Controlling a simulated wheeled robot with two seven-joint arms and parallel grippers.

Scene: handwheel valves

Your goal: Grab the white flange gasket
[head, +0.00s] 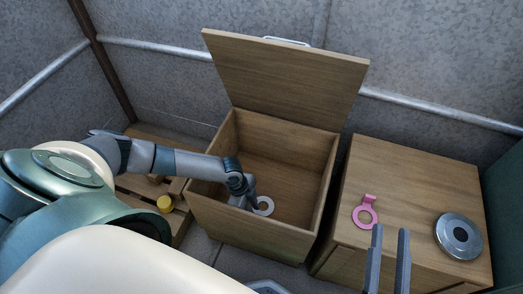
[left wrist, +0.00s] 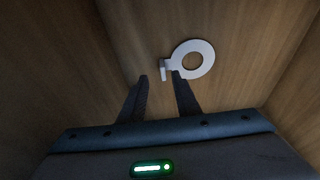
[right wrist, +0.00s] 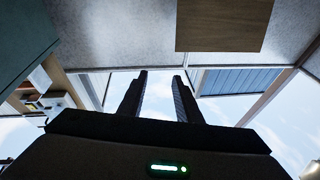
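The white flange gasket (head: 264,206) lies on the floor of the open wooden box (head: 247,232). In the left wrist view the white flange gasket (left wrist: 193,60) is a flat ring with a small upturned tab at its left. My left gripper (left wrist: 160,77) is open inside the box, its right fingertip close to the tab; I cannot tell whether they touch. In the head view the left arm reaches into the box and hides its own fingers. My right gripper (head: 390,232) is open and empty, in front of the cabinet at the right. It also shows open in the right wrist view (right wrist: 160,74).
The box lid (head: 290,80) stands raised at the back. A wooden cabinet (head: 415,175) at the right bears a pink gasket (head: 365,214) and a round metal disc (head: 458,236). The box walls surround my left gripper.

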